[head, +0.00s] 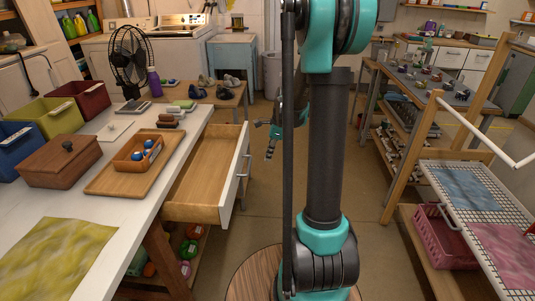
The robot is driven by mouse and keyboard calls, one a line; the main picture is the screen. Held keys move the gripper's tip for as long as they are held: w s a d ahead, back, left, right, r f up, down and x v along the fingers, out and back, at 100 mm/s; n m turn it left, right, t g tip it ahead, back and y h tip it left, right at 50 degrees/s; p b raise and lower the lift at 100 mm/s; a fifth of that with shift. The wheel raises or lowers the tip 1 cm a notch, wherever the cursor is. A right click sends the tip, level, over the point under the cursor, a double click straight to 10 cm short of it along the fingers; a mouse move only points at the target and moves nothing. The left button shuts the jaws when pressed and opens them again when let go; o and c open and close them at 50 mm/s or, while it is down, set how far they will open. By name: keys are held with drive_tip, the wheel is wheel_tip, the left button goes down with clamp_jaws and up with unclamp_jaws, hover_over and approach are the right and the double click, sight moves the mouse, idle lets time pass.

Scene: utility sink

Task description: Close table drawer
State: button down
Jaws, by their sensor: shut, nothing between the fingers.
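The table drawer (209,163) is pulled well out from the right side of the white-topped table (92,193). Its wooden inside looks empty. Its white front panel (235,176) faces right and carries metal handles (242,172). My gripper (270,151) is just right of the drawer front, near its far end, pointing down. It looks apart from the panel, though the depth gap is hard to judge. Its fingers are small in the picture and appear shut and empty. My arm hides part of the view behind it.
On the table are a wooden tray (98,187) with a small box, a lidded wooden box (50,172), several bins, a black fan (129,57) and a yellow cloth (60,249). A drying rack (451,206) stands at the right. The floor right of the drawer is clear.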

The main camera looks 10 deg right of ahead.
drive_tip(key=w+a+f, duration=0.1)
drive_tip(key=a+f, duration=0.4)
drive_tip(key=shift+w+a+f, duration=0.2)
drive_tip(key=shift+w+f, duration=0.15)
idle(0.3)
hover_over(201, 175)
idle(0.4)
drive_tip(key=shift+w+a, duration=0.1)
